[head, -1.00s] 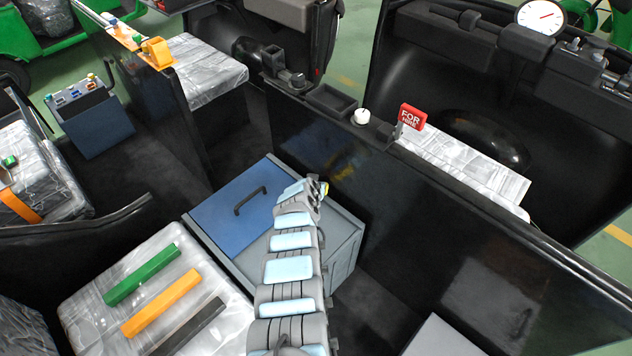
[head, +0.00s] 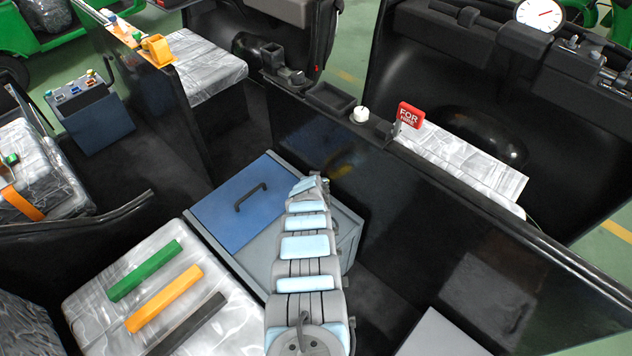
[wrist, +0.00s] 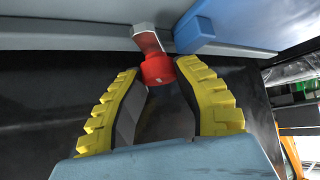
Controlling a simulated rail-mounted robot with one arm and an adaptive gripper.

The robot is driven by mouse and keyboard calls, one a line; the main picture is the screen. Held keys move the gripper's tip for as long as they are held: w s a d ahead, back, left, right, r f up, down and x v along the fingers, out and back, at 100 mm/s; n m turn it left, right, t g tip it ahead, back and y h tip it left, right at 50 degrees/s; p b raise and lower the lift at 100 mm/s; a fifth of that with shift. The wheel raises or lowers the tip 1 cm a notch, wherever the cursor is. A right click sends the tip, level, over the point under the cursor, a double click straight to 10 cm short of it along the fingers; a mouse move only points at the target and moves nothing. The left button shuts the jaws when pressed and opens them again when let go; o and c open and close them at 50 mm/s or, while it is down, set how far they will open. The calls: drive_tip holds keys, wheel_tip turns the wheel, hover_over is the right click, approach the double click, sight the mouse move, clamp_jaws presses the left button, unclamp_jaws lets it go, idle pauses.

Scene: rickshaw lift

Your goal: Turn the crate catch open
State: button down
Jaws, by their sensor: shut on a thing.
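The crate (head: 345,225) is a grey box with a blue lid (head: 222,212) and a dark handle, standing on the cab floor; part of it shows along the top of the wrist view. The catch (wrist: 158,69) has a red end on a pale metal lever at the crate's edge. In the wrist view, my gripper (wrist: 158,78) has its yellow ribbed fingers on either side of the red end, shut on it near the tips. In the head view my arm hides the catch and most of the gripper.
A black partition (head: 400,220) stands close to the right of the crate. A silver seat with a green bar (head: 146,270), an orange bar (head: 164,298) and a black bar (head: 188,325) is at the front left. A red sign (head: 410,115) sits on the partition top.

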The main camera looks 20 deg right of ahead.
drive_tip(key=shift+s+f, duration=0.15)
drive_tip(key=shift+f, duration=0.05)
drive_tip(key=c, duration=0.7)
unclamp_jaws()
drive_tip(key=shift+a, duration=0.1)
drive_tip(key=shift+r, duration=0.1)
drive_tip(key=shift+r, duration=0.15)
